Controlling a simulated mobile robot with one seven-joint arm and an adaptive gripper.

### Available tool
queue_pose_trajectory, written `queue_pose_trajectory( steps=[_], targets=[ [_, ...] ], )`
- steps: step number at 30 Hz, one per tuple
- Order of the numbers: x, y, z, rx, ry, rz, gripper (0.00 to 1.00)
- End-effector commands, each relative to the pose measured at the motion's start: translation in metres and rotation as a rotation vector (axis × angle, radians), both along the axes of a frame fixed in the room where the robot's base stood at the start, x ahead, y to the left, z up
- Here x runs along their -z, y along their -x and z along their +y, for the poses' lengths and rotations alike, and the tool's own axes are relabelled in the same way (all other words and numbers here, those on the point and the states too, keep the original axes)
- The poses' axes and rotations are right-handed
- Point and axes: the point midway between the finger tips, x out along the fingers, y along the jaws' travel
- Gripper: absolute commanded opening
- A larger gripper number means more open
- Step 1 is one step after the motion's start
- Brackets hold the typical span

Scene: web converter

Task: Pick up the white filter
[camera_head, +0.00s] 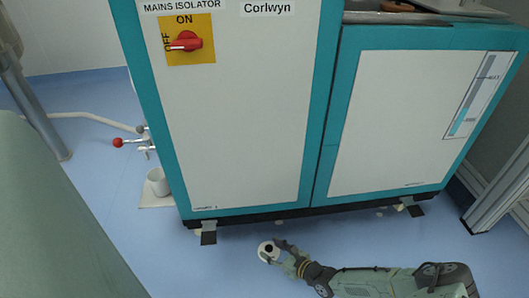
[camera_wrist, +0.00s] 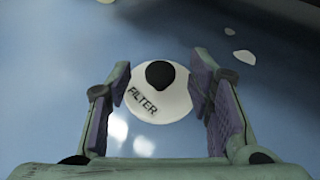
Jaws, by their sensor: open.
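The white filter (camera_wrist: 150,103) is a round white disc with a black knob in its middle and the word FILTER on it. It lies on the blue floor in front of the cabinet, and it also shows in the head view (camera_head: 264,254). My gripper (camera_wrist: 161,92) is open, with one finger on the left and one on the right of the filter. The fingers are close to its edges; I cannot tell whether they touch. In the head view my gripper (camera_head: 278,249) reaches the filter from the right and covers part of it.
A white and teal cabinet (camera_head: 240,120) with a red isolator switch (camera_head: 186,42) stands just behind the filter. Small pale scraps (camera_wrist: 245,57) lie on the floor nearby. A white cup (camera_head: 158,183) stands left of the cabinet. A grey-green surface (camera_head: 50,220) fills the left side.

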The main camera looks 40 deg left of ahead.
Motion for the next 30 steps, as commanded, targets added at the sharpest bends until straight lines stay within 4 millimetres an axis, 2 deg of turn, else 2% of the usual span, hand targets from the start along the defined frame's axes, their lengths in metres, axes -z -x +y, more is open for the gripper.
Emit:
queue_pose_trajectory(
  steps=[5, 26, 30],
  targets=[
    [-0.0002, -0.0001, 0.0001, 0.0, 0.0, 0.0, 0.47],
    [-0.0002, 0.0002, 0.0003, 0.0, 0.0, 0.0, 0.01],
    [-0.0003, 0.0002, 0.0003, 0.0, 0.0, 0.0, 0.0]
  ],
)
